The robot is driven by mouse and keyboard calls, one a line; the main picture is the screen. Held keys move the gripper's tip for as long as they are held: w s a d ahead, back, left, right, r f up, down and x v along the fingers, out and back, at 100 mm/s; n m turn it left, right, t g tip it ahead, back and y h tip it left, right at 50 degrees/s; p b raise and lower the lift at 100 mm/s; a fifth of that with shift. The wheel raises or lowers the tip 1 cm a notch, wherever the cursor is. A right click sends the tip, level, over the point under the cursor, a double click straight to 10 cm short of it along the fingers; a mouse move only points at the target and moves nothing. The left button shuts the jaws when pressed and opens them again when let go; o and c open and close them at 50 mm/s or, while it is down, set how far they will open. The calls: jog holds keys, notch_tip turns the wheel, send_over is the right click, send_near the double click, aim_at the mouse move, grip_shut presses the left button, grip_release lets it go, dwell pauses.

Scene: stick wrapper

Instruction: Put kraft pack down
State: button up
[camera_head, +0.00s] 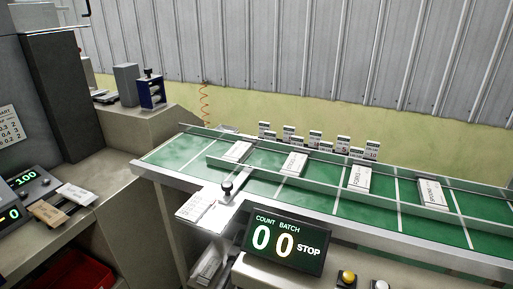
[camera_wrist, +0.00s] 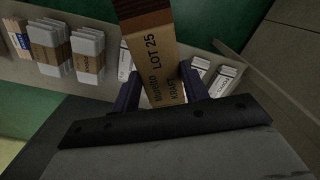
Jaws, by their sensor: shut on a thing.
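A kraft-brown pack (camera_wrist: 160,50) marked "LOT 25" and "KRAFT" is between the two fingers of my gripper (camera_wrist: 160,98) in the wrist view. The gripper is shut on it. The pack's dark brown end points away from the gripper, to the top of the picture, and its near end is partly hidden between the fingers. My gripper and this pack do not show in the head view.
In the wrist view, packs with brown bands (camera_wrist: 48,47) stand on a pale ledge, with white packs (camera_wrist: 225,78) to the right. The head view shows a green conveyor (camera_head: 330,197) with spaced packs, a display (camera_head: 285,241) reading "00 STOP", and a brown-topped piece (camera_head: 48,213) at left.

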jog(key=s+d+f+m, duration=0.1)
jog(key=s+d+f, duration=0.2)
jog(key=s, duration=0.7)
notch_tip(320, 180, down, 2)
jog(key=shift+d+f, duration=0.2)
jog(key=shift+d, duration=0.15)
jog(key=shift+a, duration=0.15)
dwell(0.8)
